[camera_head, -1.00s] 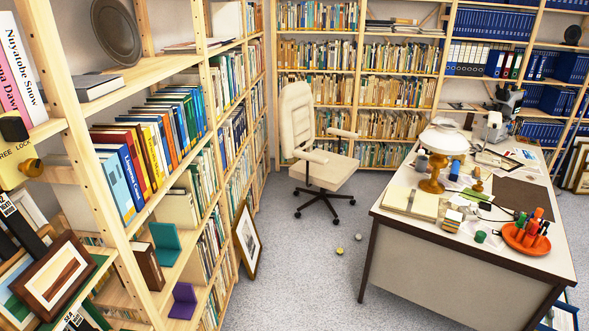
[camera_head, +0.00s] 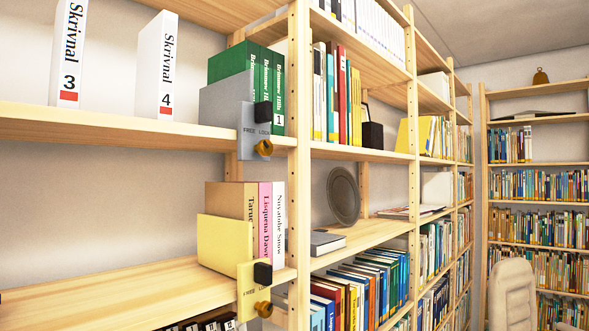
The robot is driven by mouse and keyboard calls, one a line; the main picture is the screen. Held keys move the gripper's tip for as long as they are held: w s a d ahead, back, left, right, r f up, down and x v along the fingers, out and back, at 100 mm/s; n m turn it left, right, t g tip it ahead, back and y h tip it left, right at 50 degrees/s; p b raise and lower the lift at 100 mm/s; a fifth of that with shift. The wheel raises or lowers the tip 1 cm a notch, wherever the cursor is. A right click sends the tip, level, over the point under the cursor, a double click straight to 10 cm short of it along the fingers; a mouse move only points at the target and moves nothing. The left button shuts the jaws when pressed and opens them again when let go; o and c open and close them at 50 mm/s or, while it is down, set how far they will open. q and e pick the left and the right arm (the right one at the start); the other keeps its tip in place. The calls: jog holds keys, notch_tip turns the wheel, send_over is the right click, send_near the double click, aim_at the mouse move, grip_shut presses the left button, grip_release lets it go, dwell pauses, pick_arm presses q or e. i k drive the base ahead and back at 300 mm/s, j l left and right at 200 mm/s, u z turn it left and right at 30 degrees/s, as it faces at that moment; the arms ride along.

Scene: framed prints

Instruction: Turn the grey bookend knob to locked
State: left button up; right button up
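I cannot tell which word the knob points to. Neither of my grippers is in view.
A similar yellow bookend (camera_head: 222,245) stands on the shelf below, with its own plate, black block (camera_head: 263,273) and brass knob (camera_head: 263,309). White volumes (camera_head: 156,65) stand at the upper left. Shelf surface between them and the bookend is bare. A pale chair (camera_head: 513,294) is at lower right.

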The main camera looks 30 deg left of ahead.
aim_at(264, 147)
jog(key=u, duration=1.2)
